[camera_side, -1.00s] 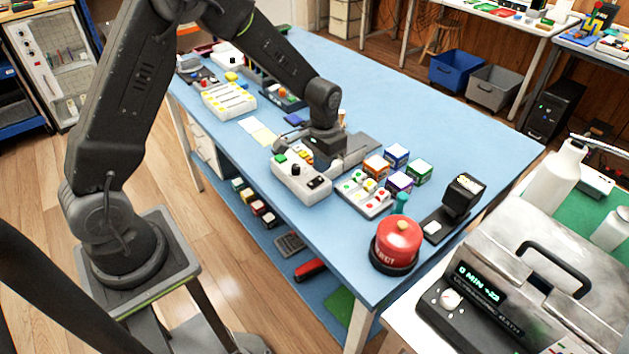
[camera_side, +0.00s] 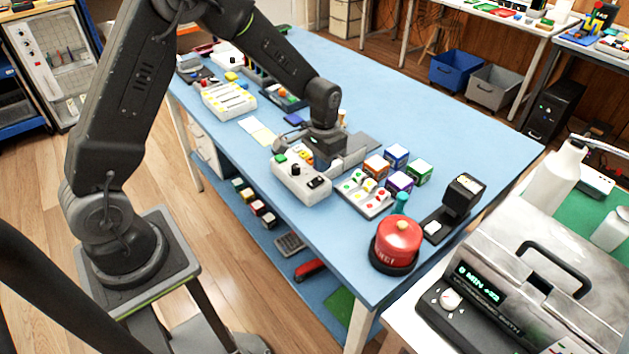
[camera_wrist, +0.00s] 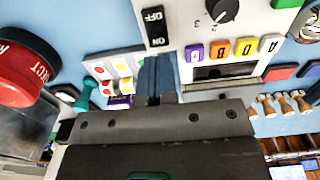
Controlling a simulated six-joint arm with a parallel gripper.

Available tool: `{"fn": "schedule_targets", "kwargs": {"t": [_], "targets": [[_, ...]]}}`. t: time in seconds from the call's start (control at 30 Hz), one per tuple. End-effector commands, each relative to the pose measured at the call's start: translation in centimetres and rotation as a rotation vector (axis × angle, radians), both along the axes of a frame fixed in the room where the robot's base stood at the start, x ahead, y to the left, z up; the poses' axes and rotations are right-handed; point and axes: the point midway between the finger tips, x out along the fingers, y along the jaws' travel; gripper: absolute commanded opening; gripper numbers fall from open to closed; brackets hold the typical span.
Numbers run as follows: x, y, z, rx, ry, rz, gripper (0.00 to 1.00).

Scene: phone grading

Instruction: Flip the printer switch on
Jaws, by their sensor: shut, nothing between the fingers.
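The printer (camera_side: 292,186) is a white box with a dial, coloured buttons and a black rocker switch (camera_side: 318,182), near the table's left edge in the side view. In the wrist view the switch (camera_wrist: 157,28) is marked OFF at its upper end and ON at its lower end. Which end is pressed in I cannot tell. My gripper (camera_wrist: 158,60) is shut and empty, its narrow fingers pointing towards the ON end, close by. Whether they touch it is unclear. In the side view my gripper (camera_side: 343,162) is low beside the printer, its tips partly hidden.
Lettered buttons (camera_wrist: 235,49) and a dial (camera_wrist: 222,10) lie right of the switch in the wrist view. A tray of coloured dots (camera_side: 364,195), small boxes (camera_side: 397,157) and a red REJECT button (camera_side: 398,240) stand nearby.

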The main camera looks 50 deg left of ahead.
Motion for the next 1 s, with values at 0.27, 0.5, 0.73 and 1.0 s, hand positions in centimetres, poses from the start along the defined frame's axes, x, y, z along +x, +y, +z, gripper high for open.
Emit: {"fn": "schedule_targets", "kwargs": {"t": [0.27,0.5,0.73,1.0], "targets": [[0.0,0.0,0.0,0.0,0.0,0.0,0.0],[-0.01,0.0,-0.13,0.0,0.001,0.0,0.0],[-0.01,0.0,-0.47,0.0,0.001,0.0,0.0],[0.01,0.0,-0.85,0.0,0.0,0.0,0.0]]}}
